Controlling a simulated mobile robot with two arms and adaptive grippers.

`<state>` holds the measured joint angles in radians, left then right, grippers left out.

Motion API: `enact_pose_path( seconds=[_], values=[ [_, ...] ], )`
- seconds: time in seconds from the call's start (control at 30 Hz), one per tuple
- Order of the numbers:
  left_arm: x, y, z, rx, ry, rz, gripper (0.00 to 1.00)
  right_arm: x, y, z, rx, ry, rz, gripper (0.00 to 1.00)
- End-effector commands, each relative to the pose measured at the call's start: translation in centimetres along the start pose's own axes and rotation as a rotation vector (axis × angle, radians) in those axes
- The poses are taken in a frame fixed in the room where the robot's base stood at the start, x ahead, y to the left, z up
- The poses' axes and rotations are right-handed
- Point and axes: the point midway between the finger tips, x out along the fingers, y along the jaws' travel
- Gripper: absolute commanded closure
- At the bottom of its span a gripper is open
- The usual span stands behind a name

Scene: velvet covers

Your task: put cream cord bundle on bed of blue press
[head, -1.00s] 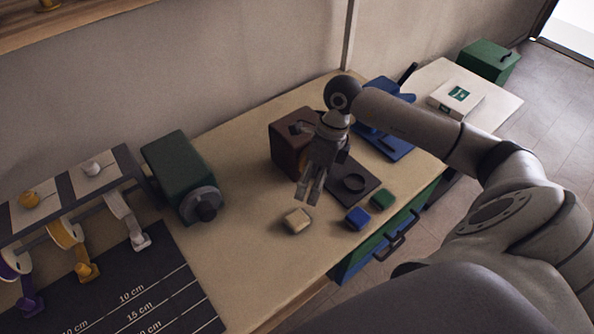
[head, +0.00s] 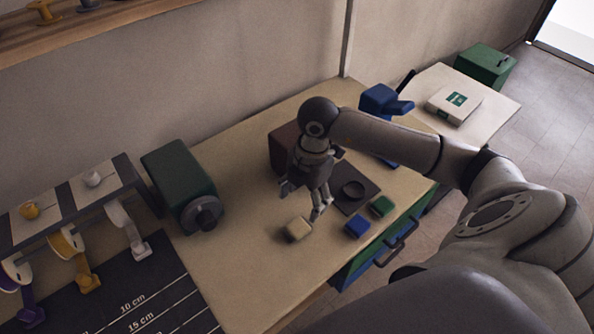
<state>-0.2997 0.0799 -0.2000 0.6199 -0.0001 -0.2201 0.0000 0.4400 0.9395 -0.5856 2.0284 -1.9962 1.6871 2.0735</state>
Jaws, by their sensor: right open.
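The cream cord bundle (head: 298,229) is a small cream block lying on the tan bench top, left of a blue block. My right gripper (head: 302,202) is open and empty just above and behind the bundle, with its fingers pointing down and spread apart. I cannot tell whether a fingertip touches the bundle. The blue press (head: 382,100) stands at the back right of the bench. My right forearm hides much of its lower part and bed. My left gripper is not in view.
A blue block (head: 357,227) and a green block (head: 382,206) lie near the front edge. A dark plate with a round dish (head: 353,190) and a dark brown box (head: 283,150) sit behind them. A green machine (head: 180,180) stands left. The bench between it and the bundle is clear.

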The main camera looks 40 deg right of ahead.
Motion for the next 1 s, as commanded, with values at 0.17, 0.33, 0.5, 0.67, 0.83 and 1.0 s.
enact_pose_path(
  seconds=[0.17, 0.33, 0.5, 0.67, 0.83, 1.0],
  values=[
    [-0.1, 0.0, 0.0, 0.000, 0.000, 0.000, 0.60, 0.0, 0.0, -0.2, 0.138, -0.011, 0.004, 0.29],
    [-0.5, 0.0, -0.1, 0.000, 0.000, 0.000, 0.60, 1.9, -0.1, -0.3, 0.164, -0.011, -0.001, 0.29],
    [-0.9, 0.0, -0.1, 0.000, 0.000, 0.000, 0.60, 4.5, 0.0, -0.2, 0.162, -0.011, 0.001, 0.29],
    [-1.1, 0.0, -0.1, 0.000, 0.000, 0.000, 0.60, 5.7, 0.0, -0.1, 0.160, -0.012, 0.003, 0.29],
    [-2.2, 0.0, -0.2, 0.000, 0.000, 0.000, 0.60, 7.6, 0.0, -0.1, 0.162, -0.011, -0.001, 0.29],
    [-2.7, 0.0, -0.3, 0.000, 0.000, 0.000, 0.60, 10.0, 0.1, 0.0, 0.160, -0.011, 0.002, 0.29]
  ],
)
